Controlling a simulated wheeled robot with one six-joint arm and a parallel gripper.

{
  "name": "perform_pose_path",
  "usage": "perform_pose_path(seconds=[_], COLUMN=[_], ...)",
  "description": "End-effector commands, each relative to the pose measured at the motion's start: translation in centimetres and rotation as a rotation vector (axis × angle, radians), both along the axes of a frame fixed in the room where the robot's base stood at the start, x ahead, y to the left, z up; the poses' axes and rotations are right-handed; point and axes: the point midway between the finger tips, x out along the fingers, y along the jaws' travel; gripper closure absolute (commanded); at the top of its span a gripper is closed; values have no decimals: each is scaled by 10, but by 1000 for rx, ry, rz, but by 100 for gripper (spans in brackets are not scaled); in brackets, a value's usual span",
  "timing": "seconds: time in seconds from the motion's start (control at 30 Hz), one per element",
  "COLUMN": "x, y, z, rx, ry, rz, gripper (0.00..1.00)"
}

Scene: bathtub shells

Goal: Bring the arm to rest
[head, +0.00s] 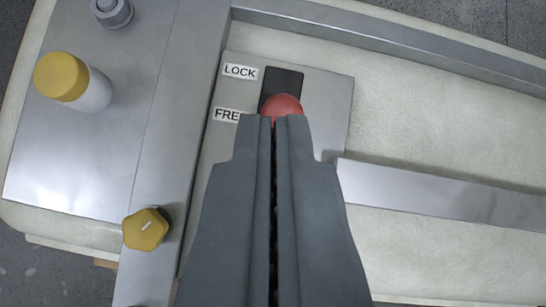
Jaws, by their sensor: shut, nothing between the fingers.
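My gripper (273,120) is shut and empty, reaching up from the bottom middle of the head view. Its fingertips lie over the lower edge of a red ball knob (283,106). I cannot tell whether they touch it. The knob sits at the lower part of a dark slot (282,78) in a grey metal plate (335,100). A LOCK label (240,71) is beside the upper part of the slot. A FREE label (227,114), partly covered by my finger, is lower, about level with the knob.
A yellow-capped white cylinder (88,92) and a yellow lobed knob (146,229) stand on the metal at left. A grey bolt (112,10) is at top left. Metal bars (430,188) cross the pale shell (430,120) at right. Grey floor shows at the corners.

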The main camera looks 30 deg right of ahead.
Motion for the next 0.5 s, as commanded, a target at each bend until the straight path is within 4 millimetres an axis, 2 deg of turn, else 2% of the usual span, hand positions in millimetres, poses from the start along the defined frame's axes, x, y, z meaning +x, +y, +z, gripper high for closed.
perform_pose_path(seconds=[0.27,0.5], x=[-6,-42], y=[0,-2], z=[5,29], rx=[2,13], ry=[-19,-140], rz=[-5,-40], gripper=[100,100])
